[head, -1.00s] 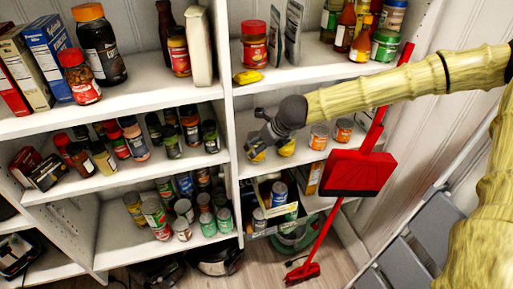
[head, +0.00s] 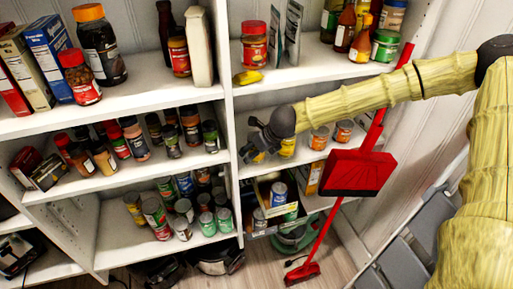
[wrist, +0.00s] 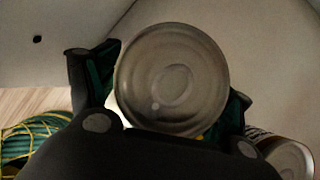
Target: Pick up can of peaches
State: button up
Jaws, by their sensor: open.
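Several small cans stand on the middle right shelf in the head view. A yellow-labelled can (head: 259,157) is partly hidden by my gripper (head: 254,146), and another yellow can (head: 287,148) stands just right of it. I cannot read which label is peaches. My gripper is open, with its fingers around the leftmost yellow can. In the wrist view, a round metal can end (wrist: 173,80) fills the space between the open fingers of my gripper (wrist: 165,85). I cannot tell whether the fingers touch it.
Two orange-labelled cans (head: 318,138) (head: 343,131) stand farther right on that shelf. A second can (wrist: 288,155) shows at lower right in the wrist view. The shelf above and the upright divider (head: 229,120) are close.

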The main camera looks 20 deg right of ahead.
jog(key=c, duration=1.3)
jog(key=shift+r, duration=0.1)
